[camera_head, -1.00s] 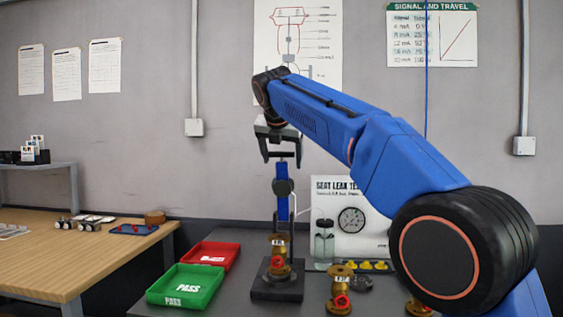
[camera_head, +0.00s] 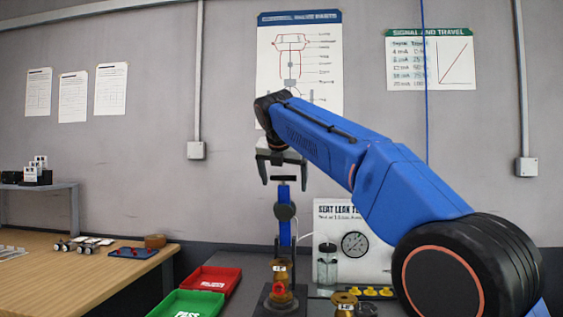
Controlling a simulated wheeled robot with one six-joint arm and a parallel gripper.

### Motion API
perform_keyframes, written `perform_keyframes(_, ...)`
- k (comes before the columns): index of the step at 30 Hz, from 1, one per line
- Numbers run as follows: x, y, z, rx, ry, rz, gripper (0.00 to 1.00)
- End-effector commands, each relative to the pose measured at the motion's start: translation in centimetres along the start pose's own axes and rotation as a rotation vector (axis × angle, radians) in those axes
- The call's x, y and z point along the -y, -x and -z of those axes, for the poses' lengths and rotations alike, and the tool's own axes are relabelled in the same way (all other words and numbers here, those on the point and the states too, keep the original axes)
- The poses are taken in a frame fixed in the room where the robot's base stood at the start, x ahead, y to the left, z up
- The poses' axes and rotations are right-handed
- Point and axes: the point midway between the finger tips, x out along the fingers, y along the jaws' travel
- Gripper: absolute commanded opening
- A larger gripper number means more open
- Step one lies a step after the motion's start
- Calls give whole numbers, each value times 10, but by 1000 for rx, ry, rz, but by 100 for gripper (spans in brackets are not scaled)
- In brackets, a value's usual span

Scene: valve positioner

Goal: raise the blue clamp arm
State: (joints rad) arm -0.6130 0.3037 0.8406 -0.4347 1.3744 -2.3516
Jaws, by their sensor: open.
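The blue clamp arm (camera_head: 285,234) stands about upright on its dark base, behind a brass valve part (camera_head: 281,276) with a red ring. It has a dark round pivot or knob partway up and a dark crossbar at its top. My gripper (camera_head: 284,183) is open and points down, one finger on each side of the crossbar in the picture. I cannot tell whether it touches the bar or is nearer or farther than it. Nothing is seen held.
A red tray (camera_head: 226,278) and a green tray (camera_head: 200,297) lie left of the clamp. A seat leak test board (camera_head: 331,224) with a gauge stands right. Another brass part (camera_head: 346,299) is in front. My blue arm covers the right side.

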Motion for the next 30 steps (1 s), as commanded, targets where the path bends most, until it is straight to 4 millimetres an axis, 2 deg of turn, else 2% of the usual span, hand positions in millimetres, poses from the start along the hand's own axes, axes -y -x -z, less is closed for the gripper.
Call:
perform_keyframes(21, -1, 136, 0, 1, 0, -3, 91)
perform_keyframes(30, 0, 162, 0, 1, 0, 0, 91)
